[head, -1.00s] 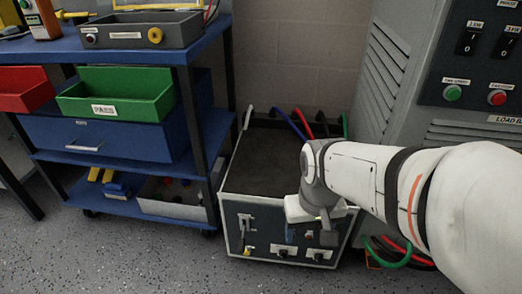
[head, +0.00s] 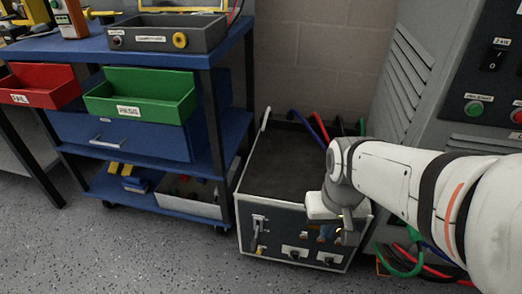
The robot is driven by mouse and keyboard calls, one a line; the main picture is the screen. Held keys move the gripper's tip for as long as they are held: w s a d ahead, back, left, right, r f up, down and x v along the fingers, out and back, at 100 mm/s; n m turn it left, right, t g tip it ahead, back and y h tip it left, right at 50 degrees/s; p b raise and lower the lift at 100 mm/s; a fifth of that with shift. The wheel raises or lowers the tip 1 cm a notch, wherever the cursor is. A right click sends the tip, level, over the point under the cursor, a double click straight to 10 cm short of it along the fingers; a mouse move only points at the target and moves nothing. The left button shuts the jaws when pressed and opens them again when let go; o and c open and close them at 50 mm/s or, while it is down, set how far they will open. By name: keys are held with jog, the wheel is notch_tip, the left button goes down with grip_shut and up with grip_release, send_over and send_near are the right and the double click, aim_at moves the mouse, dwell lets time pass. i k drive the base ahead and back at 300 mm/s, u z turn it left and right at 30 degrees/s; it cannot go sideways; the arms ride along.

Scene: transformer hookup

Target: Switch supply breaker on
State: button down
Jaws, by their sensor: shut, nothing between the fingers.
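A dark-topped box (head: 282,165) with a pale frame stands on the floor, its front panel facing me. A small lever switch (head: 258,222) sits at the left of this panel, with a yellow part below it. I cannot read its label or tell its setting, nor be sure that it is the supply breaker. My gripper (head: 347,236) is in front of the panel's right side, right of the lever and apart from it. It is shut and empty. My gripper and wrist hide part of the panel, where bits of blue and orange show.
A blue cart (head: 182,52) with green (head: 140,92) and red (head: 38,84) bins stands left of the box. A grey cabinet (head: 400,95) with buttons and switches stands on the right. Cables (head: 405,262) lie at its foot. The floor in front is clear.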

aim_at(253, 249)
jog(key=z, duration=1)
jog(key=k, duration=1.3)
jog(key=u, duration=0.55)
jog(key=i, duration=1.05)
jog(key=u, duration=0.05)
